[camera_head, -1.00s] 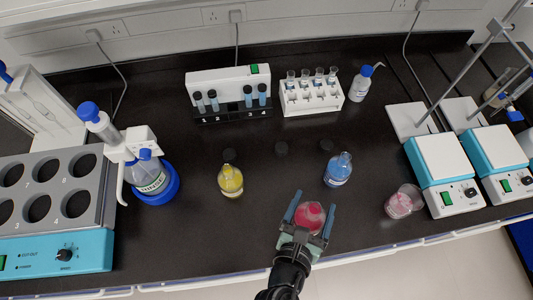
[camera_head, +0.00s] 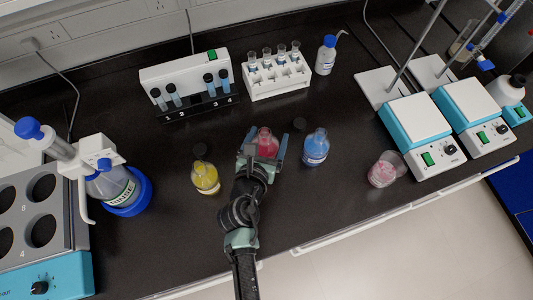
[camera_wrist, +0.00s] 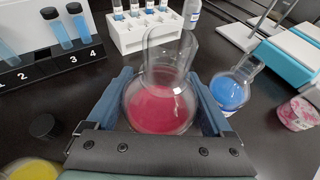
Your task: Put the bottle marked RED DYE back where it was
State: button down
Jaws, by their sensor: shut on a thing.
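The flask of red liquid (camera_head: 267,143) is between the fingers of my gripper (camera_head: 263,148), which is shut on it. In the wrist view the clear round flask with pink-red liquid (camera_wrist: 160,108) stands upright between the two blue fingers, its neck open. No label can be read on it. In the head view it is between a yellow flask (camera_head: 205,178) on the left and a blue flask (camera_head: 316,147) on the right. Whether its base touches the bench cannot be told.
Dark caps lie on the bench, one near the yellow flask (camera_head: 200,150) and one near the blue flask (camera_head: 299,123). A tube block (camera_head: 185,75) and a white rack (camera_head: 277,82) stand behind. A beaker with pink residue (camera_head: 384,170) and hotplates (camera_head: 413,125) are at right.

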jog(key=shift+f+b, duration=1.05)
jog(key=shift+f, duration=1.7)
